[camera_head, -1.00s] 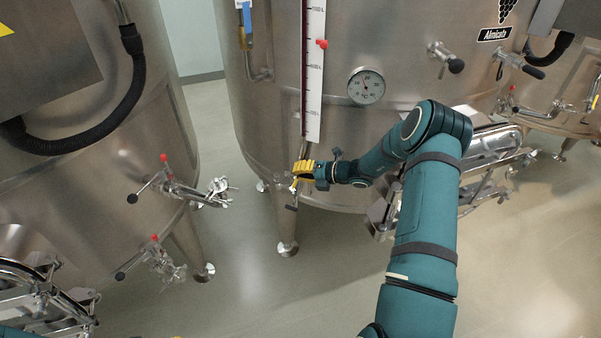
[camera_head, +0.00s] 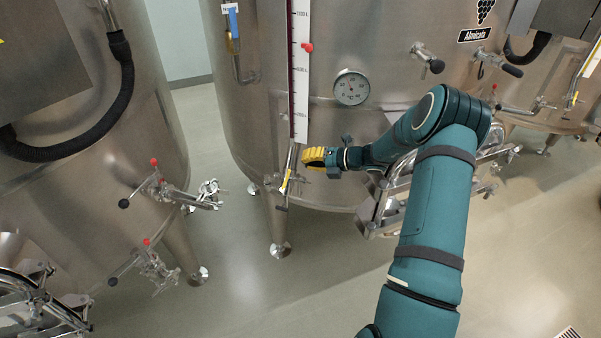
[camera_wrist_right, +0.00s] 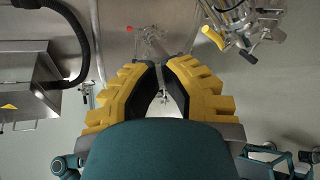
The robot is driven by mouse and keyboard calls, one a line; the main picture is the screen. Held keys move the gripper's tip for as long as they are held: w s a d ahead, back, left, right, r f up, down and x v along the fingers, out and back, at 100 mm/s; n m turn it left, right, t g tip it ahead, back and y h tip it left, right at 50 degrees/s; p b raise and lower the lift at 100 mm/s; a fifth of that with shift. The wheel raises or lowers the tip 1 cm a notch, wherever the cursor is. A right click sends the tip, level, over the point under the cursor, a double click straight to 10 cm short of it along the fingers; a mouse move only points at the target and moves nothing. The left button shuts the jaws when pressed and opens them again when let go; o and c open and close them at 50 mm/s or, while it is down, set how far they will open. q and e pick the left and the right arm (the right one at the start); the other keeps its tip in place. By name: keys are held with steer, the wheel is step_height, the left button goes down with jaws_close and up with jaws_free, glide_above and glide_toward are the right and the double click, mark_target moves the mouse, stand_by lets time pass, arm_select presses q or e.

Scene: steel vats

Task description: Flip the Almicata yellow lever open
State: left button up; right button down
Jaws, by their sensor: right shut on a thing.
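The Almicata vat (camera_head: 400,60) stands at the centre in the head view, its name plate at upper right. The yellow lever (camera_head: 285,182) is a thin yellow strip on a valve low on this vat, below the level gauge, and it is tilted. It also shows in the right wrist view (camera_wrist_right: 214,38), outside my fingers to the upper right. My right gripper (camera_head: 314,157) has yellow fingers, just right of and above the lever. Its fingers (camera_wrist_right: 163,66) are drawn together at the tips; what they hold cannot be made out. My left gripper is out of sight.
A second vat (camera_head: 70,190) on the left carries red-tipped valves (camera_head: 160,185) that stick out. A round thermometer (camera_head: 351,87) and the white level gauge (camera_head: 299,80) are above my right gripper. A metal vat leg (camera_head: 277,225) stands below the lever. The floor (camera_head: 250,300) in front is clear.

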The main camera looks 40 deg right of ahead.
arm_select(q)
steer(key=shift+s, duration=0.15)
arm_select(e)
steer(key=shift+s+d+r, duration=0.15)
steer(key=shift+d+r, duration=0.15)
steer(key=shift+r, duration=0.2)
steer(key=shift+s+d+r, duration=0.15)
steer(key=shift+d+r, duration=0.1)
steer(key=shift+r, duration=0.25)
steer(key=shift+s+r, duration=0.1)
steer(key=shift+s, duration=0.05)
